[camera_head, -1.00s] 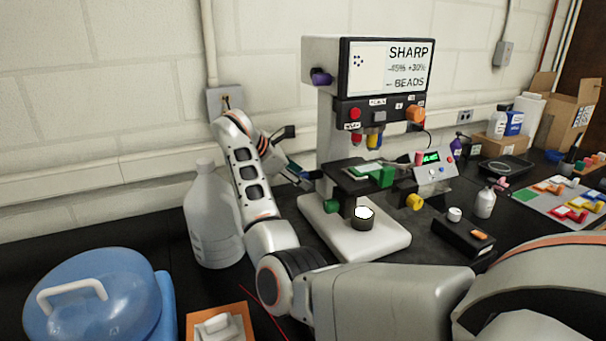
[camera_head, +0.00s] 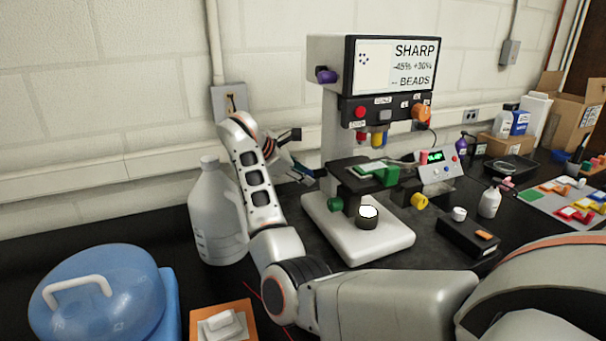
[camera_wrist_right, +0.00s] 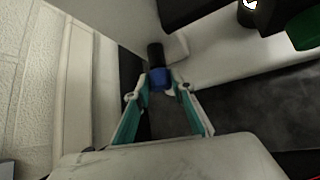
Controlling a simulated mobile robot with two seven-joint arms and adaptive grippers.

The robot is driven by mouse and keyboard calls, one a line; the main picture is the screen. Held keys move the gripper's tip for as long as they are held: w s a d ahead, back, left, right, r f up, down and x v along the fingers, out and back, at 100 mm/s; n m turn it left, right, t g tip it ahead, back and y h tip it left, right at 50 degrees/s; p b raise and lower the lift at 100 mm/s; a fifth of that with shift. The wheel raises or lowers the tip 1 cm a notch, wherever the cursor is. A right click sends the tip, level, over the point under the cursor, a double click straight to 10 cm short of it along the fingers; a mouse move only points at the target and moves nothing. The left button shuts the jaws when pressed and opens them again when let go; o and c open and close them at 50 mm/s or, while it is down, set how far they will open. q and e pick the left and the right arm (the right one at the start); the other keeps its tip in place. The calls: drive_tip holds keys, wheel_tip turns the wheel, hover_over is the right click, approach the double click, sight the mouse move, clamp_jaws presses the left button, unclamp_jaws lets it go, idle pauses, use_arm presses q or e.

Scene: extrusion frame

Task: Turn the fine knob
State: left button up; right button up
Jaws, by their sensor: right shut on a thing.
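The microscope (camera_head: 360,241) stands on the bench with a white base, a black stage and a screen reading "SHARP". The fine knob (camera_wrist_right: 159,78) shows in the right wrist view as a blue cylinder on the end of a thicker black one, low on the microscope's side. My right gripper (camera_wrist_right: 158,88) has its teal fingers around the blue knob and is shut on it. In the head view my right gripper (camera_head: 305,174) reaches the microscope's left side, and the knob between its fingers is hidden. My left gripper is in neither view.
A white jug (camera_head: 214,215) stands close to the left of my right forearm. A blue-lidded container (camera_head: 100,300) is at the front left. A small black box (camera_head: 468,237) and a white bottle (camera_head: 489,202) stand right of the microscope.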

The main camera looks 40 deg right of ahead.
drive_tip(key=shift+s+f+m+t+h, duration=0.15)
drive_tip(key=shift+m+t+h, duration=0.4)
drive_tip(key=shift+t, duration=0.45)
drive_tip(key=shift+s+f+m+t+h, duration=0.15)
drive_tip(key=shift+m+t+h, duration=0.2)
drive_tip(key=shift+m+t, duration=0.55)
drive_tip(key=o, duration=1.1)
drive_tip(key=shift+r, duration=0.1)
wheel_tip(320, 180, up, 10)
